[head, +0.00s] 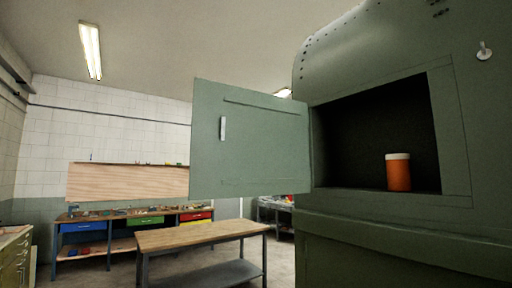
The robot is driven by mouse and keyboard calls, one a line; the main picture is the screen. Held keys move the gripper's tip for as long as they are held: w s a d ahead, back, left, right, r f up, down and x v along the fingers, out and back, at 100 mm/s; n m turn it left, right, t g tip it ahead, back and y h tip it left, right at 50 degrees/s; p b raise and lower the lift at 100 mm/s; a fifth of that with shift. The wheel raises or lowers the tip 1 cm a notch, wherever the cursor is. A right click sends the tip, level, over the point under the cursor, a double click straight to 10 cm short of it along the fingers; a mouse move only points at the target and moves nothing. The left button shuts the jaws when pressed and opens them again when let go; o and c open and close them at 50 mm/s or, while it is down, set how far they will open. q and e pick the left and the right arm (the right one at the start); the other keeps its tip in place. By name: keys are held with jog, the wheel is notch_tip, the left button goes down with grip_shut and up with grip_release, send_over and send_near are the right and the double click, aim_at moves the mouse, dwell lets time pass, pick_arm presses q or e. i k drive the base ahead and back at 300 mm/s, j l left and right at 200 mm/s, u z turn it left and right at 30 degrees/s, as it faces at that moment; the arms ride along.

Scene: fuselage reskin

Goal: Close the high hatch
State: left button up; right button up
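The high hatch (258,150) is a flat green door panel, swung wide open to the left of its opening. A pale vertical handle (223,128) sits near its left, free edge. The hatch's right edge meets the left side of a dark rectangular opening (365,125) in the green fuselage (400,240). An orange jar with a white lid (398,173) stands upright inside the opening, towards the right. Neither of my grippers is in view.
A wooden-topped table (195,237) stands below and beyond the hatch. A workbench with coloured drawers (130,221) runs along the back wall. The space left of the hatch is clear.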

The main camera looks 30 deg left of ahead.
aim_at(264, 151)
jog(key=i+j+z, duration=0.15)
jog(key=j+z, duration=0.3)
jog(key=j, duration=0.55)
jog(key=j+z, duration=0.45)
jog(key=j, duration=0.55)
jog(key=k+j+z, duration=0.1)
jog(key=j+z, duration=0.3)
jog(key=j, duration=0.65)
